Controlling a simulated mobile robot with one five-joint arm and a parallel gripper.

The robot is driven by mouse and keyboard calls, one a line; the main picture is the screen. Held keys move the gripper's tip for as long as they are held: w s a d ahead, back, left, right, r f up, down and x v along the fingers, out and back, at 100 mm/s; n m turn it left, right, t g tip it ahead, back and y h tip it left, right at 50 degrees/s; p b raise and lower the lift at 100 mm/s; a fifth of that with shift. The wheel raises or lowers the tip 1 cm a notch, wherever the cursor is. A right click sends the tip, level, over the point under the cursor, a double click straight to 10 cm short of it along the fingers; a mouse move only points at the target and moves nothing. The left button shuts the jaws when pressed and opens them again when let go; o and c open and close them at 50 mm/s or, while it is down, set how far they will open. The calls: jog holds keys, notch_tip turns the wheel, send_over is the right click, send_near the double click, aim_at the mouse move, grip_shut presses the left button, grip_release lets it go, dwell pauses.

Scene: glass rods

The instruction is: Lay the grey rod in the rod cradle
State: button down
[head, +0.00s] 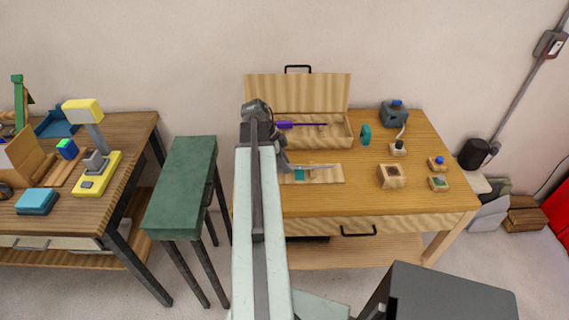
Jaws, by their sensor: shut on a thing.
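The grey rod (318,166) is a thin pale bar, lying roughly level over a light wood board. My gripper (284,163) is at its left end and is shut on it; my arm hides much of the jaws. A light wood board (335,175) with a small teal block (299,174) lies at the table's middle-left and looks like the rod cradle. The rod passes over or just behind the teal block. I cannot tell whether they touch. The board's left end is hidden by my arm.
An open wooden box (345,130) holding a purple rod (300,125) stands behind the board. A wooden block (392,176) and several small devices occupy the table's right. A green bench (182,185) stands left.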

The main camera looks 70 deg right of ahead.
jog(key=shift+f+b, duration=0.4)
jog(key=shift+f, duration=0.1)
dwell(0.4)
jog(key=c, duration=1.1)
grip_release()
jog(key=p+v, duration=0.7)
jog(key=shift+s+r, duration=0.1)
jog(key=shift+r, duration=0.1)
jog(key=shift+w+r, duration=0.25)
jog(key=shift+r, duration=0.05)
jog(key=shift+f, duration=0.1)
